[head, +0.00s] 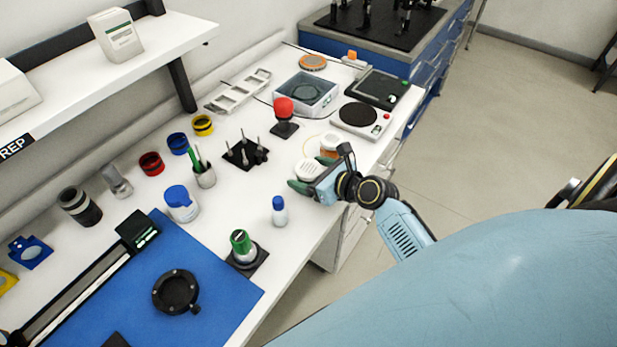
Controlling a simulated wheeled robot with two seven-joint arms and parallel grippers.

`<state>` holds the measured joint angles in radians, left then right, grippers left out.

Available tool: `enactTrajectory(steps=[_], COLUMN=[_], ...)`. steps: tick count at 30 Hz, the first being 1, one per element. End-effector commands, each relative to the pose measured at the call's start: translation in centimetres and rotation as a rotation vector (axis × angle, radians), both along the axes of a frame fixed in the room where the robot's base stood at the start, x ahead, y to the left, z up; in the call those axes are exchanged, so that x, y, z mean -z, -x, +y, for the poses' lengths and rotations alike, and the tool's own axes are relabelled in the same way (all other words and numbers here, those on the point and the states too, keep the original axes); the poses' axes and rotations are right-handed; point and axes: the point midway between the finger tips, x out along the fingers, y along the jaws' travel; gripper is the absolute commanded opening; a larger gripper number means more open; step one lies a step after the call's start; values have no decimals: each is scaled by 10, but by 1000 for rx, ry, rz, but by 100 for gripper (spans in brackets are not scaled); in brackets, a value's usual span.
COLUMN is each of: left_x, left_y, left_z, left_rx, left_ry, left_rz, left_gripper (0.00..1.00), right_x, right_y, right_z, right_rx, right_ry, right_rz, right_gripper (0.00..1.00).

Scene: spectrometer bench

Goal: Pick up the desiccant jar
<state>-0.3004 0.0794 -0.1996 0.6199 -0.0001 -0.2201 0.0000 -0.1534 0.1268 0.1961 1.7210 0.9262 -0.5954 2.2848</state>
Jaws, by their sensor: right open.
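My right gripper (313,175) is over the bench near its front edge, its jaws open with dark green fingertips apart. A round white thing with a slotted top (307,168) shows between and just beyond the fingertips; contact cannot be told. Just behind the gripper stands a small jar with orange-brown contents (330,144), partly hidden by the wrist. I cannot tell for certain which of these two is the desiccant jar. My left gripper is not in view.
A small blue-capped bottle (279,211) and a green-topped knob on a dark base (242,246) stand nearer. A red-topped post (284,114) and a black pin block (246,154) are left and behind. A white hotplate (362,119) is behind the gripper. A blue mat (220,290) lies lower left.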

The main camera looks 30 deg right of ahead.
Motion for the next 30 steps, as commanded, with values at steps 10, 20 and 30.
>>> enactTrajectory(steps=[10, 20, 30], left_x=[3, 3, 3], left_y=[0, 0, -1], left_z=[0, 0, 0], left_rx=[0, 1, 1], left_ry=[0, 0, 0], left_rz=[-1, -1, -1], left_gripper=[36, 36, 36], right_x=[9, 9, 8], right_y=[-21, -20, -21], right_z=[5, 5, 5], right_rx=[1, 1, 1], right_ry=[1, 1, 0], right_rz=[1, 1, 0], right_gripper=[80, 49, 29])
